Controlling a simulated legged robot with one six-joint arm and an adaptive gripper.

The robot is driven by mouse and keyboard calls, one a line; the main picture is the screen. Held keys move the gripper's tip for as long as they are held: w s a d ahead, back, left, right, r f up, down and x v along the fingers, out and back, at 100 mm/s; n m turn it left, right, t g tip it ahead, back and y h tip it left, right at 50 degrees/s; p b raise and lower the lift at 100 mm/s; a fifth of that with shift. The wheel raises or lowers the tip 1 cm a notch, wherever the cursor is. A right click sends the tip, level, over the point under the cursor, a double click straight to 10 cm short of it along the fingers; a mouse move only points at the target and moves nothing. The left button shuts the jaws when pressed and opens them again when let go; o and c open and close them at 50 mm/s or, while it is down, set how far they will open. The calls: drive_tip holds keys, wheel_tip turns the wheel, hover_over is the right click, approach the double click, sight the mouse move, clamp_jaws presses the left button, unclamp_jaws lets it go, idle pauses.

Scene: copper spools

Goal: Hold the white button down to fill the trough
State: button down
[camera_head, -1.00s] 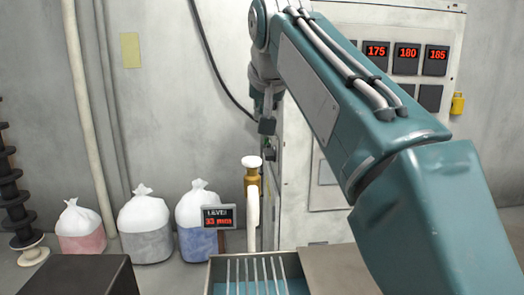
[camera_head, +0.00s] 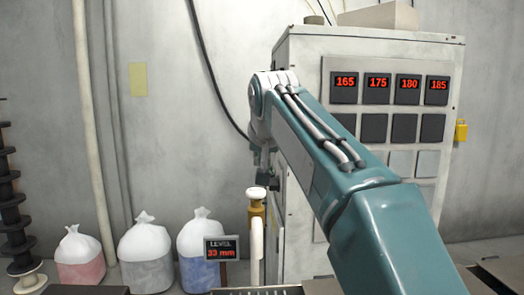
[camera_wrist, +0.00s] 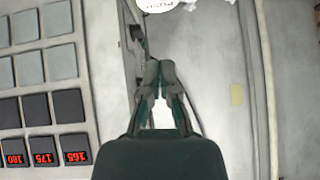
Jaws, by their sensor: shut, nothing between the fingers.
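The white button (camera_head: 256,193) is a pale round cap on a brass body, low in the middle of the head view. Part of it, with PUSH lettering, shows at the top edge of the wrist view (camera_wrist: 185,4). My gripper (camera_wrist: 160,66) is shut and empty; its fingertips meet below the button in that picture. In the head view my gripper (camera_head: 264,180) is small and dark, just above and right of the button, and seems apart from it. Of the trough, only a rim (camera_head: 262,291) shows at the bottom edge; its inside is hidden. The LEVEL display (camera_head: 222,248) has a red mm reading, too small to be sure of.
A white cabinet (camera_head: 300,60) with red number displays stands behind and right of my arm, close to the gripper. Bags (camera_head: 148,255) stand along the wall at left. A black ribbed stack (camera_head: 12,215) is at far left. A yellow padlock (camera_head: 461,130) hangs on the cabinet's right side.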

sight(258, 192)
drive_tip(key=x, duration=0.3)
drive_tip(key=shift+f, duration=0.1)
wheel_tip(258, 192, down, 3)
drive_tip(key=shift+s+a+r, duration=0.1)
drive_tip(key=shift+a+r, duration=0.05)
drive_tip(key=shift+r, duration=0.05)
drive_tip(key=shift+f, duration=0.5)
drive_tip(key=shift+f, duration=1.15)
idle(5.6)
